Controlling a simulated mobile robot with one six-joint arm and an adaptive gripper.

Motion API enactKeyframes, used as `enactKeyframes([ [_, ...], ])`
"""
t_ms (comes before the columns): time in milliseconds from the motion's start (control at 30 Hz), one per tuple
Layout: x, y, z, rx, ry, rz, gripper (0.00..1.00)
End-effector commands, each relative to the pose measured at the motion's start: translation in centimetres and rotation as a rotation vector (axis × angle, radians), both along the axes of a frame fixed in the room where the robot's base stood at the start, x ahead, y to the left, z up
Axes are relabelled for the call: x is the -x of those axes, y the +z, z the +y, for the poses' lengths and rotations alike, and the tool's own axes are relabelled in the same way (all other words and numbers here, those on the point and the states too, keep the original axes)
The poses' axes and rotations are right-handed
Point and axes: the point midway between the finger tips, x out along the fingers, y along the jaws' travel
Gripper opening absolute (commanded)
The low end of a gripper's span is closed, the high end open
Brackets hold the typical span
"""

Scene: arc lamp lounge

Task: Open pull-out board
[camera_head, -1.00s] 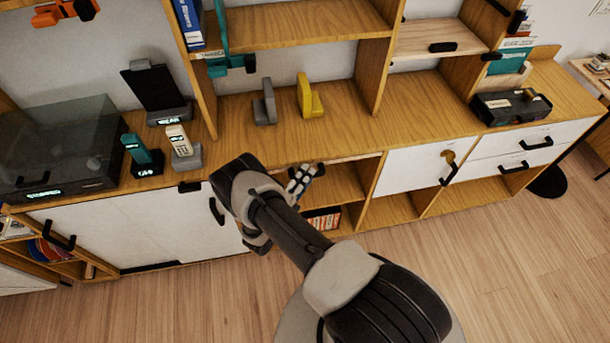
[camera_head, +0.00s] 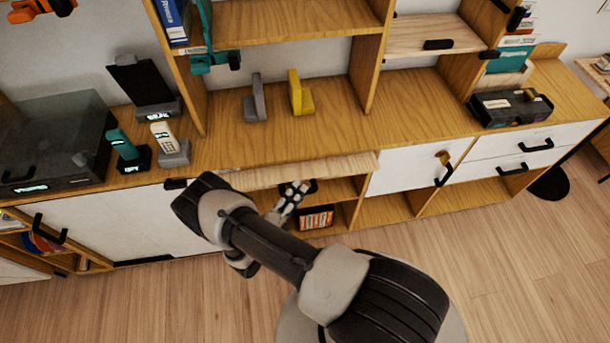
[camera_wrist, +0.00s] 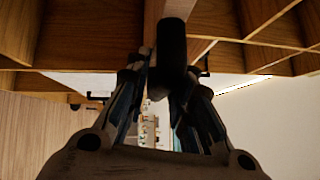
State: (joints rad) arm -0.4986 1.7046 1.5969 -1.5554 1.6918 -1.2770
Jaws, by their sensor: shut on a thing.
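The pull-out board (camera_head: 318,170) is a pale wooden slab that sticks out part way from under the front edge of the long wooden counter. My gripper (camera_head: 294,195) is at the board's front, below the counter, partly hidden by my arm. In the wrist view a dark, rounded handle (camera_wrist: 172,45) stands between the fingers of my gripper (camera_wrist: 160,95), which are shut on it. The handle is mostly hidden in the head view.
Open compartments, one with a row of small cases (camera_head: 317,217), lie under the board. White-fronted drawers (camera_head: 530,150) and a white door (camera_head: 412,172) are to the right. Phones (camera_head: 165,140) and bookends (camera_head: 298,95) stand on the counter. The wooden floor (camera_head: 520,270) in front is clear.

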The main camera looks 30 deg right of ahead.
Motion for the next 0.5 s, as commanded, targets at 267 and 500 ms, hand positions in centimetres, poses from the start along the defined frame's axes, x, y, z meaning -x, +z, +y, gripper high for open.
enactKeyframes([
  [267, 6.5, 0.5, 2.3, 0.011, 0.001, -0.008, 0.0],
  [500, 9.7, 0.4, 3.1, 0.008, -0.002, -0.01, 0.0],
])
